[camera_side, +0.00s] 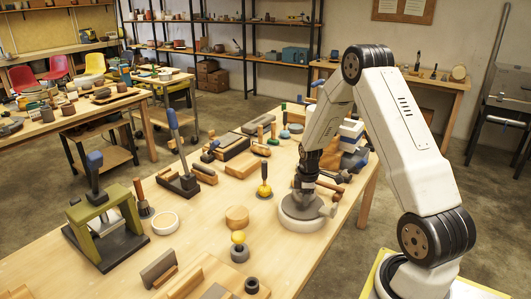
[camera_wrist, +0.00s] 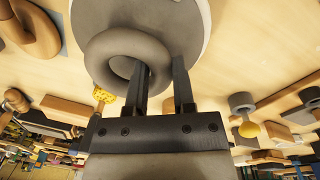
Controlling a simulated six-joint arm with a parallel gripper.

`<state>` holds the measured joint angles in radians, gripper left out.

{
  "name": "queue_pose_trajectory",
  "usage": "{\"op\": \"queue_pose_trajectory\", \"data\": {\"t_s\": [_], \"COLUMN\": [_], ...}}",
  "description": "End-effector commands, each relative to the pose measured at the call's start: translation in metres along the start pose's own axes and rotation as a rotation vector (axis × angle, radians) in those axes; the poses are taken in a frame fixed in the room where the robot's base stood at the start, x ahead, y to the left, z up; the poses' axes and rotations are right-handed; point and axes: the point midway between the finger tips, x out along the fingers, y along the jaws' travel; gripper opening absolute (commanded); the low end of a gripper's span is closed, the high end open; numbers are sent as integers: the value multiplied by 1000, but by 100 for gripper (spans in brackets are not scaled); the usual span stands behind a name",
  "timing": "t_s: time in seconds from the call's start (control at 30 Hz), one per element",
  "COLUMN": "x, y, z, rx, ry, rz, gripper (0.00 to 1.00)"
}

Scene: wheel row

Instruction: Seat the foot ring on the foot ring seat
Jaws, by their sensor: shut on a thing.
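The foot ring (camera_wrist: 98,58), a thick grey ring, is in my gripper (camera_wrist: 163,68) in the wrist view. One black finger passes into its hole and the other is outside it, so the jaws are shut on its wall. Behind the ring is a pale grey round disc (camera_wrist: 190,30), which looks like the seat; the ring overlaps its edge in this view. In the side view my gripper (camera_side: 304,190) points down just over this round pale base (camera_side: 302,223). The ring is hard to make out there, and I cannot tell whether it touches the disc.
A grey cylinder with a yellow knob (camera_side: 239,248), a wooden disc (camera_side: 237,216) and a yellow-based tool (camera_side: 264,190) stand left of the round base. A white ring (camera_side: 165,222) and a green press (camera_side: 105,230) are farther left. Tools crowd the table behind.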

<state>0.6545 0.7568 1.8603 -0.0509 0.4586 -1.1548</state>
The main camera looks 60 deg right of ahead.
Motion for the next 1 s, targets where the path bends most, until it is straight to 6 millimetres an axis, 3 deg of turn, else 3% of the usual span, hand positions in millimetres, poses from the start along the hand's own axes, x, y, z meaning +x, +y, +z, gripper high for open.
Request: {"op": "queue_pose_trajectory", "data": {"t_s": [1.0], "x": [10], "y": [0], "z": [0], "rx": [0], "ry": [0], "rz": [1], "gripper": [0]}}
